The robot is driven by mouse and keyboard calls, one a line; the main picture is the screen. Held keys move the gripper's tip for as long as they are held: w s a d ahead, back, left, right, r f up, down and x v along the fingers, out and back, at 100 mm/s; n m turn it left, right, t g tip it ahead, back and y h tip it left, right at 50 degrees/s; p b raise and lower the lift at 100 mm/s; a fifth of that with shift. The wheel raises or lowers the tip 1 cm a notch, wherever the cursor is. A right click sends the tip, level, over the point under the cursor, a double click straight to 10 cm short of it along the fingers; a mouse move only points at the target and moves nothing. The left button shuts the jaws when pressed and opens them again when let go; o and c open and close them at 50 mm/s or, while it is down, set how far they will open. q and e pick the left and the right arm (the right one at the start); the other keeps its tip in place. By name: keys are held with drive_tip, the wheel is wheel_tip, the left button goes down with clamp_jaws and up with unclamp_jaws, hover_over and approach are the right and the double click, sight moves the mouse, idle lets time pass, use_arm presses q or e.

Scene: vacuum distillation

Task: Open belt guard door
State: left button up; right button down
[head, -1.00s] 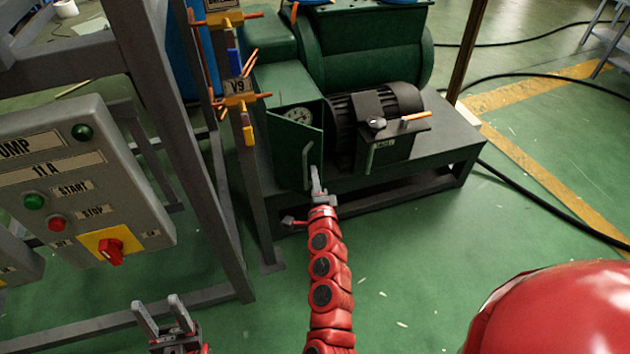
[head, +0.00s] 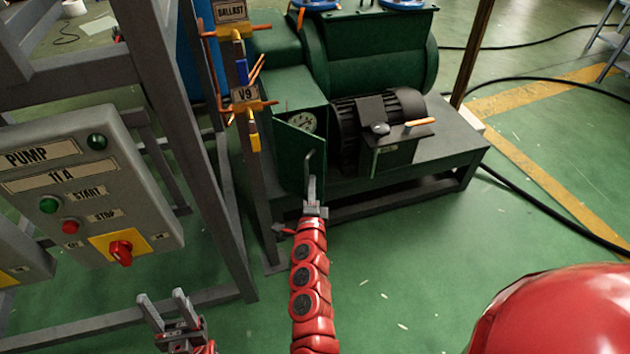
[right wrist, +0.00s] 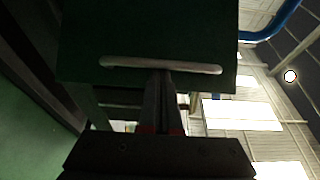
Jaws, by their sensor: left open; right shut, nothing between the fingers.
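The belt guard door (head: 290,158) is a dark green panel on the green pump unit and stands ajar, swung outward. A round dial (head: 304,122) shows behind its top edge. Its grey bar handle (head: 308,162) is on the outer face; in the right wrist view the handle (right wrist: 125,63) lies across the panel. My right gripper (head: 312,179) is shut and empty, with its fingertips at the handle's lower end; the wrist view shows its fingers (right wrist: 163,78) right by the bar. I cannot tell whether they touch. My left gripper (head: 160,294) is open and empty at the lower left.
The grey pump control box (head: 90,190) stands at the left on a grey frame (head: 205,200). The V9 valve (head: 247,103) is on a post left of the door. A motor (head: 385,108) is to the right. Green floor (head: 400,260) is clear in front.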

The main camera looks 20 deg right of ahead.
drive_tip(key=s+a+m+g+h+p, duration=0.1)
drive_tip(key=a+h, duration=0.1)
drive_tip(key=a, duration=0.7)
drive_tip(key=shift+a+m+p, duration=0.2)
drive_tip(key=shift+m+p, duration=0.1)
drive_tip(key=shift+p, duration=0.05)
idle(0.3)
